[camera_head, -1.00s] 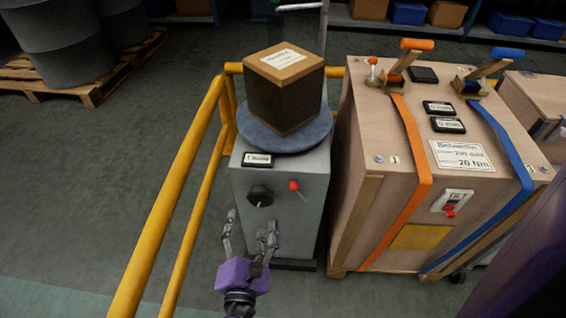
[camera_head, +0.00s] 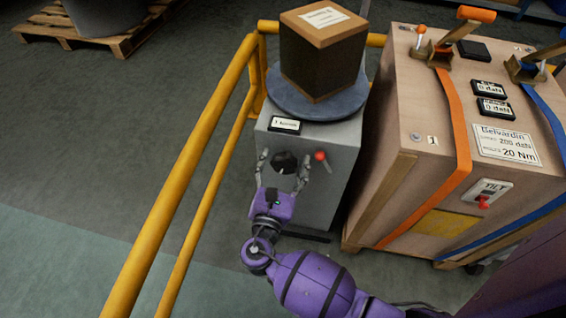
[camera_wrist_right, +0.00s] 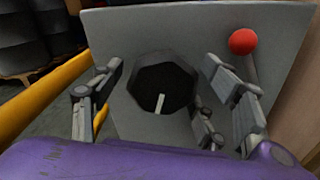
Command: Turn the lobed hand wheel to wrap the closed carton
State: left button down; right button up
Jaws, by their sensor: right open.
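The lobed hand wheel (camera_head: 286,162) is a black knob on the front of a grey cabinet (camera_head: 335,160). The right wrist view shows it (camera_wrist_right: 162,84) with a pale pointer mark. My right gripper (camera_head: 282,168) is open, with its fingers on either side of the wheel; whether they touch it cannot be told. In the right wrist view the open fingers (camera_wrist_right: 165,105) flank the wheel. The closed carton (camera_head: 322,50), brown on top with dark sides and a label, stands on the round grey turntable (camera_head: 290,104) on the cabinet. My left gripper is not in view.
A red-knobbed lever (camera_head: 321,157) sits just right of the wheel; its knob also shows in the right wrist view (camera_wrist_right: 243,41). A yellow rail (camera_head: 190,165) runs along the left. A wooden crate (camera_head: 400,190) with orange and blue straps stands close on the right.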

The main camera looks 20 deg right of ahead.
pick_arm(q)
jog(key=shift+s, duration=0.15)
pick_arm(e)
jog(key=shift+c, duration=1.1)
jog(key=c, duration=0.9)
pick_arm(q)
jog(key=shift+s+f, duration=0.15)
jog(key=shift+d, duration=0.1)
pick_arm(e)
jog(key=m, duration=0.3)
jog(key=m+b, duration=0.1)
jog(key=m, duration=0.2)
jog(key=shift+m, duration=0.3)
jog(key=m+b, duration=0.1)
jog(key=m, duration=0.2)
jog(key=shift+b, duration=0.35)
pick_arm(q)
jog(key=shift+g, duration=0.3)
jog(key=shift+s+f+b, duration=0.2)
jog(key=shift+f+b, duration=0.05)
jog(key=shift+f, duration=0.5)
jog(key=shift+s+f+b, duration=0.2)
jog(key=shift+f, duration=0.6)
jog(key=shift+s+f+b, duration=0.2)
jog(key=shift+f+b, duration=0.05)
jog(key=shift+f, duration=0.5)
pick_arm(e)
jog(key=shift+r+m, duration=0.15)
jog(key=shift+m, duration=1.45)
